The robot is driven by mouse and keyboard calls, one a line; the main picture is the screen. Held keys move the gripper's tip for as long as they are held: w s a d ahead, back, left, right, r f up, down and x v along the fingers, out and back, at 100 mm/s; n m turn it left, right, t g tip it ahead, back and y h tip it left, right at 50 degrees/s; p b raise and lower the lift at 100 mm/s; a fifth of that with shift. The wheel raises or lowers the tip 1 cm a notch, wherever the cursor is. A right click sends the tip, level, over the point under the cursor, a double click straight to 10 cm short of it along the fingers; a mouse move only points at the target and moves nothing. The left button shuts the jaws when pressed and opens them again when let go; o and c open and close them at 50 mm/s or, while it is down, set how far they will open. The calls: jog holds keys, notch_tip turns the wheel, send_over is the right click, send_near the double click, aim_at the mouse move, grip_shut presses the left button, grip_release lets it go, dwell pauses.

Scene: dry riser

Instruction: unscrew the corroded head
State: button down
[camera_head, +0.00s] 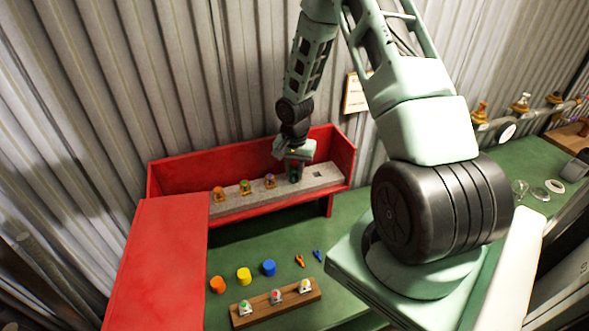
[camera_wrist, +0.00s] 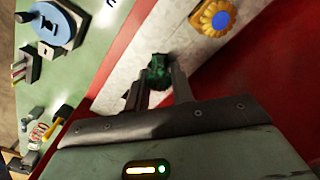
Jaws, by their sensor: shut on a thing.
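The corroded head, a dark green rough knob (camera_wrist: 160,68), sits at the pale block (camera_wrist: 135,60) inside the red open box. It also shows as a small dark shape in the head view (camera_head: 294,176). My gripper (camera_wrist: 158,84) is shut on it, one finger on each side. In the head view my gripper (camera_head: 294,158) reaches down into the box from above. The fingers hide part of the knob, and its lower joint with the block cannot be seen clearly.
Several orange-bodied heads (camera_head: 245,187) stand left of my gripper on the same block. The red box (camera_head: 180,170) has raised walls around it. A wooden rack (camera_head: 260,304) with three small heads and orange, yellow and blue caps (camera_head: 244,275) stand on the green bench in front.

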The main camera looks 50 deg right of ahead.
jog(key=n, duration=0.4)
jog(key=shift+s+a+f+p, duration=0.1)
jog(key=shift+s+p, duration=0.2)
jog(key=shift+n+p, duration=0.4)
jog(key=shift+n, duration=0.6)
jog(key=n, duration=0.3)
jog(key=shift+n+p, duration=0.4)
jog(key=c, duration=1.3)
grip_release()
jog(key=shift+o, duration=0.9)
jog(key=shift+w, duration=0.15)
